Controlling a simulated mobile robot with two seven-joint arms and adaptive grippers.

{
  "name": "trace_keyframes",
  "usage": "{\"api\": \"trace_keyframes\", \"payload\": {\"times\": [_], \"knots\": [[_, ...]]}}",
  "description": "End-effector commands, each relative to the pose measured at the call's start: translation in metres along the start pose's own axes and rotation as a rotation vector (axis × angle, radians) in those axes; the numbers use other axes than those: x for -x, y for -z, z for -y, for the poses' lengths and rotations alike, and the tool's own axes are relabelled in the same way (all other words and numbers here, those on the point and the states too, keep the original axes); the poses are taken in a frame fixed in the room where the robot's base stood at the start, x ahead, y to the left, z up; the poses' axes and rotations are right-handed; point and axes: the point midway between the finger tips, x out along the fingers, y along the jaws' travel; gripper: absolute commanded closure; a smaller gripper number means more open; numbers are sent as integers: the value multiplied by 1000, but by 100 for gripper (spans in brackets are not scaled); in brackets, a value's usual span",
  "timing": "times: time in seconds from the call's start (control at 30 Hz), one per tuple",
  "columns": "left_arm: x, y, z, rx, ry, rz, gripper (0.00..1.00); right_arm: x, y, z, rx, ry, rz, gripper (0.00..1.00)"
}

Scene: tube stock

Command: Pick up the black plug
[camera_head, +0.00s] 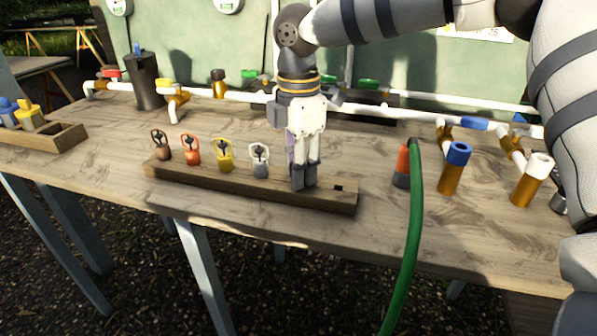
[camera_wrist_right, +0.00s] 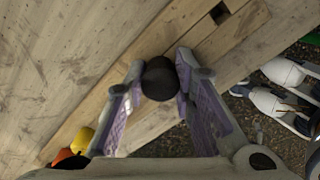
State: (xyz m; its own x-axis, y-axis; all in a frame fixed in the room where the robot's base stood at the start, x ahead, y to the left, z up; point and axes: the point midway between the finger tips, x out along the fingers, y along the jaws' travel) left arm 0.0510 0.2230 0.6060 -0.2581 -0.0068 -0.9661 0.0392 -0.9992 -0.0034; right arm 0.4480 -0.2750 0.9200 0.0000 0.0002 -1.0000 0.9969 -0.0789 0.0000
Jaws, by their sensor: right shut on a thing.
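My right gripper (camera_head: 304,184) points down at the right part of a wooden rack (camera_head: 200,183) on the table. In the right wrist view, its two fingers (camera_wrist_right: 160,82) are closed on the round dark top of the black plug (camera_wrist_right: 160,76). The plug is over the rack's wood there; whether it is still seated or lifted I cannot tell. In the head view the fingers hide the plug. My left gripper is in neither view.
Brown (camera_head: 161,149), orange (camera_head: 191,152), yellow (camera_head: 224,157) and grey (camera_head: 260,163) plugs stand left of the gripper. An empty square hole (camera_head: 338,188) is to its right. A green hose (camera_head: 413,230) hangs over the table front, near capped brass pipes (camera_head: 450,178).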

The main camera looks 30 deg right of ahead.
Motion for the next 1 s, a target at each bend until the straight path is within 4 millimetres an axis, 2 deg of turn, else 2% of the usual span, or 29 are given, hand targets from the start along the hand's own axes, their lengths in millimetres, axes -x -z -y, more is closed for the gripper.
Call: {"api": "trace_keyframes", "payload": {"times": [0.23, 0.33, 0.4, 0.63, 0.7, 0.8, 1.0], "knots": [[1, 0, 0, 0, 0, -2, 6, 4, 0, 0, 0, -2, 0, 87], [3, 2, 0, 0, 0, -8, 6, 18, 0, -1, 0, -5, 0, 87], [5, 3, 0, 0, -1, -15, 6, 34, 0, -1, 0, -8, 0, 87], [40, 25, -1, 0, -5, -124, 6, 107, -1, 55, 2, -28, -2, 87], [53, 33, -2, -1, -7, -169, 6, 117, -2, 80, 3, -30, -2, 87], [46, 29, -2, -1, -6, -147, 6, 119, -2, 104, 3, -11, -3, 87], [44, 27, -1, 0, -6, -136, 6, 127, -2, 135, 2, 2, -3, 87]]}}
